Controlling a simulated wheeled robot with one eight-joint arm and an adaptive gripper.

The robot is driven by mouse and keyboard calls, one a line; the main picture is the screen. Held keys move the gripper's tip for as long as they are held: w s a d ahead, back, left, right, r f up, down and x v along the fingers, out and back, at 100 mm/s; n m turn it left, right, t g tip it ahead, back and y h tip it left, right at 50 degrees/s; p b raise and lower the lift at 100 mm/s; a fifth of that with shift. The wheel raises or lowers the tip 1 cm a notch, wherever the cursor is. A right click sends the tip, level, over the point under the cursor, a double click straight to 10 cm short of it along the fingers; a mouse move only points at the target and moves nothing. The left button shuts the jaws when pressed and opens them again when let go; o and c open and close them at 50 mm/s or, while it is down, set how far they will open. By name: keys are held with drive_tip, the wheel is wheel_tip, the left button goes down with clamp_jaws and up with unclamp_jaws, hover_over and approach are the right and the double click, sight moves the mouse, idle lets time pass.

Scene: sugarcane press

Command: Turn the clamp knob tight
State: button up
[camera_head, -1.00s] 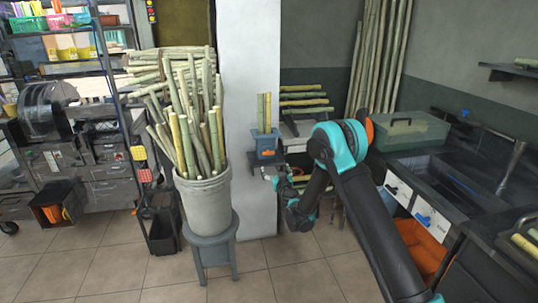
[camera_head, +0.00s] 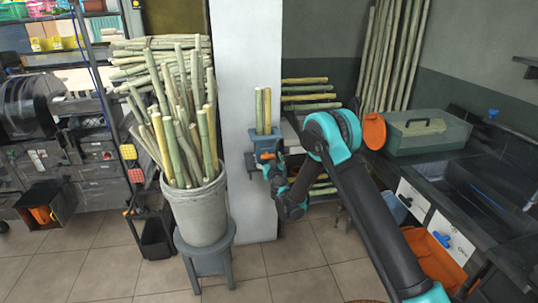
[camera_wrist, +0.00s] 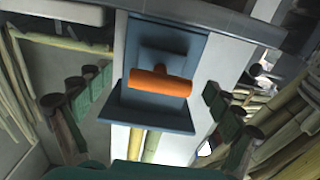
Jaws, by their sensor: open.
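The clamp knob (camera_wrist: 160,81) is an orange cylindrical bar, lying nearly level in the wrist view. It sits in front of a blue-grey clamp (camera_wrist: 158,55), which also shows in the head view (camera_head: 265,135) against the white pillar. Two short cane pieces (camera_head: 263,108) stand upright in the clamp. My gripper (camera_wrist: 152,92) is open, with its green-padded fingers spread to the left and right of the knob. Neither finger visibly touches it.
A grey bucket (camera_head: 199,208) full of canes stands on a stool (camera_head: 206,258) left of the clamp. Stacked canes (camera_head: 310,97) lie behind on the right. A green toolbox (camera_head: 428,132) sits on the dark counter at right. The floor in front is clear.

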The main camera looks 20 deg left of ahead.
drive_tip(key=c, duration=1.2)
drive_tip(key=shift+o, duration=0.2)
drive_tip(key=shift+m, duration=0.5)
drive_tip(key=m, duration=1.3)
drive_tip(key=shift+w+d+f, duration=0.1)
drive_tip(key=shift+m, duration=2.2)
